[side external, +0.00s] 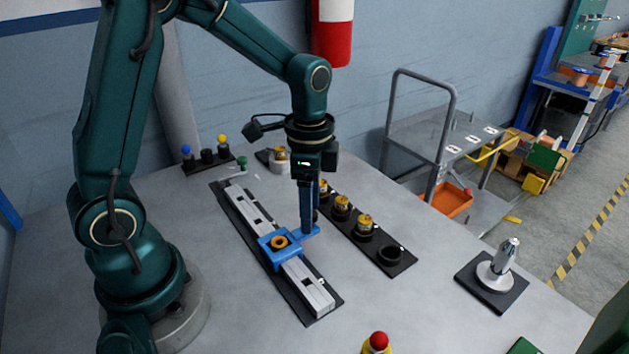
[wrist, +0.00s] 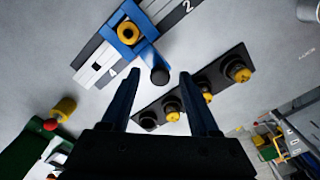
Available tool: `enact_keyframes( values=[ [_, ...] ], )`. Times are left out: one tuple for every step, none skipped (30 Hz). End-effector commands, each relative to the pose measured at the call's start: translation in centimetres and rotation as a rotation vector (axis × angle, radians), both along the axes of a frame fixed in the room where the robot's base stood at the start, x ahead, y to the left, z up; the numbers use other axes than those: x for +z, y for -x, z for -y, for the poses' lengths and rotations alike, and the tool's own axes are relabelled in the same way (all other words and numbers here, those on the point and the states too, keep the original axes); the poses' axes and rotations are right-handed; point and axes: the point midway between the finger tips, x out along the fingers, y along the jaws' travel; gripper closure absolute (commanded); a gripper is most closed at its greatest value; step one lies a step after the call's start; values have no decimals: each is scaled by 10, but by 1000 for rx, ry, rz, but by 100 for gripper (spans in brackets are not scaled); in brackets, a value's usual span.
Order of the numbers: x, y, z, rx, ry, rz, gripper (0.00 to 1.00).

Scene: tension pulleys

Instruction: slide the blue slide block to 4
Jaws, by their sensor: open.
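The blue slide block (side external: 267,254) sits on a white rail (side external: 308,287) and carries a yellow-orange ring. It also shows in the wrist view (wrist: 145,25), between the printed marks 2 (wrist: 187,6) and 4 (wrist: 110,72), with a dark round-ended post (wrist: 160,76) on its near side. My gripper (side external: 307,228) points down at the block's right-hand arm in the side view. In the wrist view its two fingers (wrist: 157,78) are apart, with the post's end between their tips. I cannot tell whether they touch it. The mark under the block is hidden.
A dark strip with several brass pulleys (side external: 365,225) and a black ring (side external: 390,254) runs beside the rail on the right. A silver fixture (side external: 497,268) stands further right. A red-topped button (side external: 378,341) is at the front. Bare table lies between them.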

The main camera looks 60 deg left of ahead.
Motion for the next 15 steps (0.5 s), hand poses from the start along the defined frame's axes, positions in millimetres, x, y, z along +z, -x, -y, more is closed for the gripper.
enact_keyframes(
  values=[
    [0,0,0,0,0,0,39],
    [0,0,0,0,0,0,39],
    [0,0,0,0,0,0,39],
    [0,0,0,0,0,0,46],
    [0,0,0,0,0,0,58],
    [0,0,0,0,0,0,73],
    [0,0,0,0,0,0,84],
    [0,0,0,0,0,0,96],
    [0,0,0,0,0,0,100],
    [0,0,0,0,0,0,100],
    [0,0,0,0,0,0,100],
    [0,0,0,0,0,0,100],
    [1,0,0,0,0,0,100],
    [1,0,0,0,0,0,100],
    [1,0,0,0,0,0,100]
  ],
)
